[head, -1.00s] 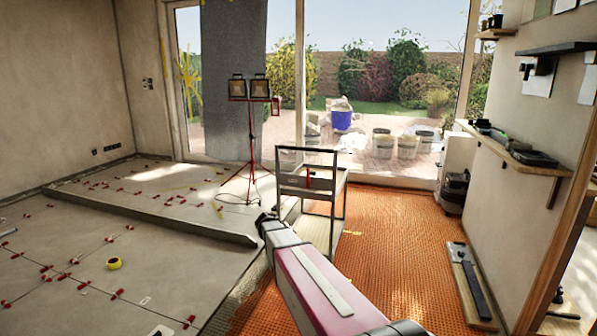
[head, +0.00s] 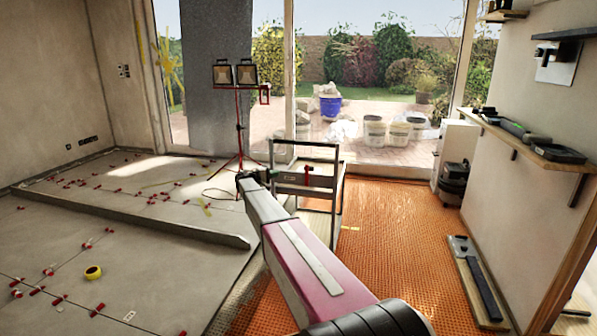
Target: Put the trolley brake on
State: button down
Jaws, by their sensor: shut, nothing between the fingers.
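The trolley (head: 334,196) is a grey metal frame with a raised handle bar, standing upright at the edge of the orange matting. A small red lever (head: 307,174) shows near the middle of its upper part; I take it for the brake but cannot tell its setting. My gripper (head: 256,174) is at the far end of my pink and grey arm, just left of the trolley's upper frame. It is shut and empty. Whether it touches the frame is unclear. My arm hides the trolley's lower left part.
A red-legged work lamp (head: 238,122) stands behind and left of the trolley. Red levelling clips and a yellow tape roll (head: 93,272) lie on the left tiles. Orange matting (head: 395,235) is largely clear on the right.

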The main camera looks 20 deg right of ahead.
jog(key=shift+d, duration=0.15)
send_near(307, 174)
jog(key=w+d+r, duration=0.2)
jog(key=w+d, duration=0.2)
jog(key=d, duration=0.1)
jog(key=shift+s+d, duration=0.45)
jog(key=shift+d, duration=0.05)
